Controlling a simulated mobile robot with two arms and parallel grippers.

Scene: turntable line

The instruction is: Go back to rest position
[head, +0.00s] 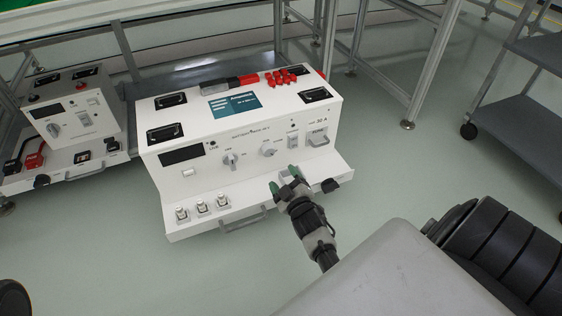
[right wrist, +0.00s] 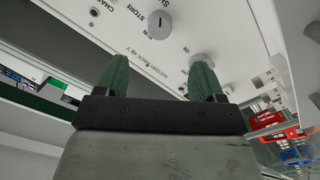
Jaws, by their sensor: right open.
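My right gripper (head: 285,180) reaches up from the bottom in the head view and is in front of the right half of a white machine's (head: 210,180) front panel. In the right wrist view its two green fingers (right wrist: 160,80) stand apart with nothing between them. The panel with a knob (right wrist: 159,24) shows beyond the fingertips; whether they touch it I cannot tell. My left gripper is not in view.
A second white machine (head: 75,115) stands at the left. A grey shelf cart (head: 520,110) is at the right, and metal frame legs (head: 425,75) stand behind. The floor (head: 390,165) right of the white machine is clear.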

